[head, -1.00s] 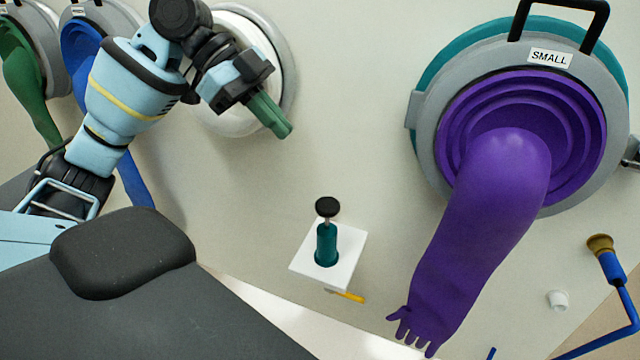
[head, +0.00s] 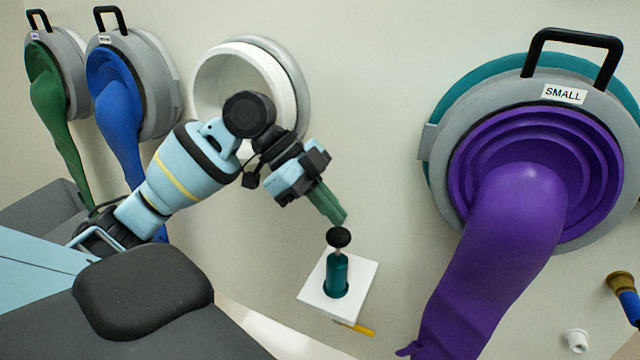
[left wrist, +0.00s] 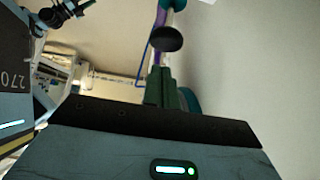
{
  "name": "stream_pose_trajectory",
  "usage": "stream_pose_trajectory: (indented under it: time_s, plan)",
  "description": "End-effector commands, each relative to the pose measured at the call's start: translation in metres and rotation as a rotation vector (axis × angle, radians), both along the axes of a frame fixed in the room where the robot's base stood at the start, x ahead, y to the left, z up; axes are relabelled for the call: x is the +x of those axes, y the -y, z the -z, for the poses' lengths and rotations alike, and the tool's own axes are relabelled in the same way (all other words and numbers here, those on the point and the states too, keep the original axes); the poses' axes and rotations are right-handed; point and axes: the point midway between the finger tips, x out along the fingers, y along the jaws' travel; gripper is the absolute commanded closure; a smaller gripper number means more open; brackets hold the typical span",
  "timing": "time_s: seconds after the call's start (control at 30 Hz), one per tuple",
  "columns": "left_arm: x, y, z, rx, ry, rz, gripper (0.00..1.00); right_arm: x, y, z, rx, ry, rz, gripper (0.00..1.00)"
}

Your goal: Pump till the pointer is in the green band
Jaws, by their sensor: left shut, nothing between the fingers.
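The pump has a teal body (head: 337,275) on a white square bracket (head: 362,290) on the wall, with a round black knob (head: 339,238) on a thin rod on top. The rod shows a short length between knob and body. My left gripper (head: 341,219) is shut and empty, its green fingertips just above the knob in the head view. In the left wrist view the knob (left wrist: 168,39) shows beyond the closed fingers (left wrist: 165,88); whether they touch cannot be told. No pointer or green band is in view. My right gripper is not in view.
A purple glove (head: 500,240) on a grey ring labelled SMALL hangs right of the pump. An empty white port (head: 215,85) is behind my left arm. Green (head: 50,100) and blue (head: 115,110) gloves hang far left. A yellow piece (head: 358,328) sits below the bracket.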

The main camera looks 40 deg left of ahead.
Motion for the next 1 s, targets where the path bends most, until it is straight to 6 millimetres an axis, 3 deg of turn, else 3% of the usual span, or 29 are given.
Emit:
stream_pose_trajectory:
  time_s: [0.2,0.67,0.9,1.0]
  plan:
    - [0.000,0.000,0.020,0.000,-0.001,-0.001,1.00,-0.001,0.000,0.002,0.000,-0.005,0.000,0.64]
    - [0.000,-0.001,0.025,0.001,-0.001,0.001,1.00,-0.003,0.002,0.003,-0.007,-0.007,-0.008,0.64]
    - [0.000,-0.001,0.064,0.002,-0.010,0.001,1.00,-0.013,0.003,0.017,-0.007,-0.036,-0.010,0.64]
    - [-0.001,-0.001,0.072,0.003,-0.006,0.001,1.00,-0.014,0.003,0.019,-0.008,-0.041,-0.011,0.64]
